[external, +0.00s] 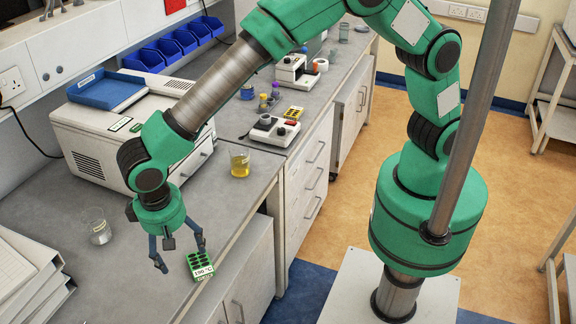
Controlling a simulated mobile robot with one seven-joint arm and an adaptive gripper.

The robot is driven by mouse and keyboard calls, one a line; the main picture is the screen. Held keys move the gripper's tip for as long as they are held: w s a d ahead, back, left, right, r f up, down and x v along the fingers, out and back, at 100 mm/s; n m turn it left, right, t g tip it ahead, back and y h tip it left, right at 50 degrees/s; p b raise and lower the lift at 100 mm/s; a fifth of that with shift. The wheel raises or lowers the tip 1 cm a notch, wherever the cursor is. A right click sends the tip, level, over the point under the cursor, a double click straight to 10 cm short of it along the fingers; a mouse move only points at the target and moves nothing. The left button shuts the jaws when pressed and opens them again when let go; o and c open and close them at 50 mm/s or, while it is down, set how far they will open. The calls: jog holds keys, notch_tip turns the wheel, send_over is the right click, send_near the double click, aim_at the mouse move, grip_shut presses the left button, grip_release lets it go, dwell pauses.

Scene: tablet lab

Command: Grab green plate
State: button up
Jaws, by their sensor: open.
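The green plate (200,266) is a small green block with dark round wells and a white label reading "130 °C". It sits on the grey bench near its front edge. My gripper (180,258) is open, pointing down just left of and above the plate. One finger is to the left of the plate and the other is close to its upper edge. Nothing shows between the fingers. I cannot tell whether a finger touches the plate.
A glass beaker (96,226) stands left of my gripper, and a beaker of yellow liquid (240,162) stands behind. A large white machine (120,125) stands at the back. The bench (225,205) between is clear.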

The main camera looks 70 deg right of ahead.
jog(key=m, duration=0.4)
jog(key=s+d+r+m+h, duration=0.1)
jog(key=m, duration=0.3)
jog(key=d+r+m, duration=0.1)
jog(key=m, duration=0.4)
jog(key=shift+s+t, duration=0.2)
jog(key=shift+t, duration=0.2)
send_over(202, 261)
jog(key=a, duration=0.2)
jog(key=shift+s+a+f+b+x, duration=0.1)
jog(key=shift+s+a+b+x, duration=0.1)
jog(key=shift+x, duration=1.15)
jog(key=shift+s+a+f+b+x, duration=0.15)
jog(key=shift+a+x, duration=0.1)
jog(key=shift+x, duration=1.15)
jog(key=shift+s+a+r+b+x, duration=0.1)
jog(key=shift+s+a+x, duration=0.1)
jog(key=shift+x, duration=1.15)
jog(key=shift+f, duration=0.1)
jog(key=shift+b+x, duration=0.35)
jog(key=shift+x, duration=2.2)
jog(key=shift+s, duration=0.2)
